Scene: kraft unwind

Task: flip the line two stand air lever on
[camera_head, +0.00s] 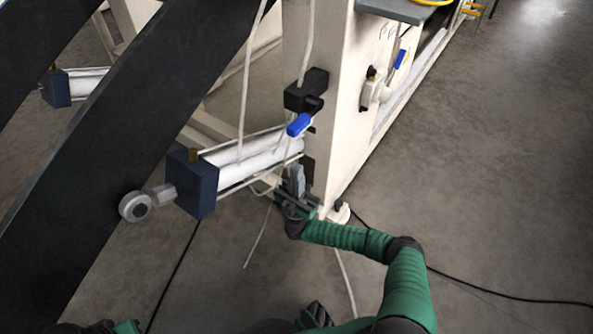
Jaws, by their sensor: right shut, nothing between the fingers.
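A blue lever (299,124) sits on a black valve block (306,92) on the near face of the cream stand post. It slants down to the left. I cannot tell from markings which one is line two's. My right gripper (294,184) is shut and empty, below the near lever and beside the lower end of the post, apart from the lever. My left gripper is not clearly visible.
A white air cylinder (255,151) with a dark blue end block (193,183) lies left of my gripper. A large black arm (105,140) crosses the left side. Thin hoses hang near the valve. Open concrete floor (480,200) lies to the right, with a black cable.

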